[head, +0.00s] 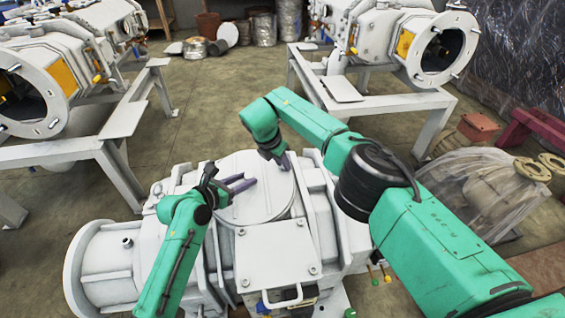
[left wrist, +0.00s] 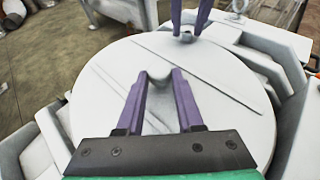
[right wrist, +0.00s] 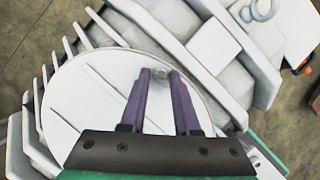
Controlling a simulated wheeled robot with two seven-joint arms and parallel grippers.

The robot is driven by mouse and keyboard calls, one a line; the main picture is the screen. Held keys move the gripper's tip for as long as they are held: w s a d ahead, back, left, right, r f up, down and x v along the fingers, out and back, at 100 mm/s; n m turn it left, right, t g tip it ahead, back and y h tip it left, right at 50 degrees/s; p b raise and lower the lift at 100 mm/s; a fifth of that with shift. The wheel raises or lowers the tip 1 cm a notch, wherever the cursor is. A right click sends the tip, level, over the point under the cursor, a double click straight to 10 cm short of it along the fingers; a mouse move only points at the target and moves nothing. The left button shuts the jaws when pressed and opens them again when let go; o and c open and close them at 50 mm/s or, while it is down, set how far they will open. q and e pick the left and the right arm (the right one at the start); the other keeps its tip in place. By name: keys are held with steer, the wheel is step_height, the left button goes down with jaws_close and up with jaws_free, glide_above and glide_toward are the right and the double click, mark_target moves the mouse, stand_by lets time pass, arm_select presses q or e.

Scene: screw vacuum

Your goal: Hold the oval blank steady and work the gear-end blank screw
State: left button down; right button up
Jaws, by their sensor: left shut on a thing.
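The oval blank (head: 262,200) is a large round white plate on top of the white pump; it also shows in the left wrist view (left wrist: 225,125) and the right wrist view (right wrist: 75,110). My left gripper (head: 243,186) is shut on a raised grip (left wrist: 160,68) on the plate, one purple finger on each side. My right gripper (head: 283,162) is at the far edge of the plate, fingers apart. A small screw (left wrist: 187,38) shows between its fingertips; I take it for the gear-end blank screw. The right wrist view shows its head (right wrist: 158,73), partly hidden by the fingers.
The pump's ribbed white body (head: 325,215) surrounds the plate, with a flat cover and handle (head: 280,302) at the near side. Two similar machines stand on white frames (head: 395,105) behind, left and right. Plastic-wrapped parts (head: 490,190) lie at the right.

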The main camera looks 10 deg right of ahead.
steer(key=shift+o, duration=0.9)
steer(key=v, duration=1.2)
steer(key=shift+a, duration=0.1)
